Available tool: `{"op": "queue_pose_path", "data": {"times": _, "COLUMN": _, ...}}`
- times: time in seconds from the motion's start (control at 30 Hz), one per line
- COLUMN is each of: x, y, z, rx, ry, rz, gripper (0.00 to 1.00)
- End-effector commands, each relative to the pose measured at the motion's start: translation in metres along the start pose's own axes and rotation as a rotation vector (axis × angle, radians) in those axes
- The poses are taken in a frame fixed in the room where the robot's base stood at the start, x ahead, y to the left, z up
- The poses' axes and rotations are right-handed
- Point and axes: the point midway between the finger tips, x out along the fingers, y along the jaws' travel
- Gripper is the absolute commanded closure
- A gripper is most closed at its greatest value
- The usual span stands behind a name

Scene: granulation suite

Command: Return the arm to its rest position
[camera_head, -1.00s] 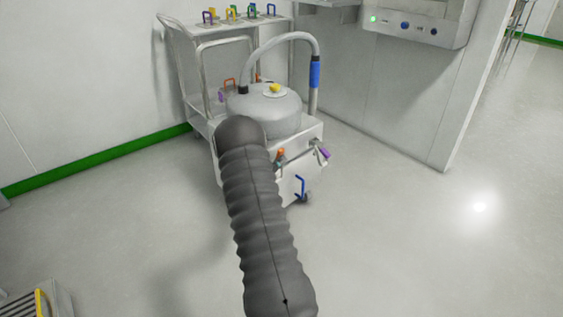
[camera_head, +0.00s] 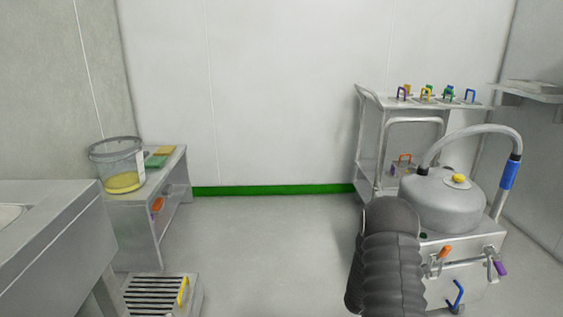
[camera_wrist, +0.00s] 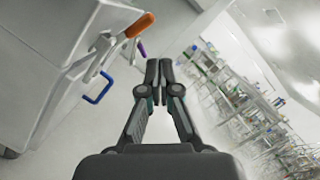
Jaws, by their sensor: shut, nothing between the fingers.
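My gripper (camera_wrist: 157,82) shows in the wrist view with its two dark fingers together, shut and empty. It points along the floor past the side of a white machine on a cart (camera_wrist: 45,70). The orange handle (camera_wrist: 140,24), a purple handle and the blue handle (camera_wrist: 98,88) of that machine are to the left of the fingers, apart from them. In the head view my dark ribbed arm covers part of the machine's front (camera_head: 470,285), and the gripper itself is hidden there.
A grey domed vessel (camera_head: 440,205) with a hose tops the machine. A trolley (camera_head: 368,140) with several coloured handles stands behind. At left are a bench (camera_head: 150,205) with a bucket (camera_head: 117,165), a sink unit (camera_head: 50,230) and a slatted step (camera_head: 155,295). The middle floor is open.

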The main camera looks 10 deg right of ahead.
Motion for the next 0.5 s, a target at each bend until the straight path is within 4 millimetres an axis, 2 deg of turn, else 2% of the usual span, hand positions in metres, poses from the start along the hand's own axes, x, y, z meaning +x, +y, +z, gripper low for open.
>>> {"op": "queue_pose_path", "data": {"times": 0.07, "x": 0.000, "y": 0.003, "z": -0.001, "rx": 0.042, "ry": 0.007, "rz": 0.011, "gripper": 1.00}}
{"op": "queue_pose_path", "data": {"times": 0.13, "x": -0.001, "y": 0.004, "z": -0.013, "rx": 0.106, "ry": 0.060, "rz": 0.014, "gripper": 1.00}}
{"op": "queue_pose_path", "data": {"times": 0.27, "x": -0.011, "y": -0.004, "z": -0.060, "rx": 0.215, "ry": 0.239, "rz": -0.026, "gripper": 1.00}}
{"op": "queue_pose_path", "data": {"times": 0.3, "x": -0.017, "y": -0.008, "z": -0.076, "rx": 0.245, "ry": 0.299, "rz": -0.046, "gripper": 1.00}}
{"op": "queue_pose_path", "data": {"times": 0.4, "x": -0.029, "y": -0.027, "z": -0.101, "rx": 0.346, "ry": 0.438, "rz": -0.118, "gripper": 1.00}}
{"op": "queue_pose_path", "data": {"times": 0.5, "x": -0.047, "y": -0.052, "z": -0.115, "rx": 0.475, "ry": 0.574, "rz": -0.209, "gripper": 1.00}}
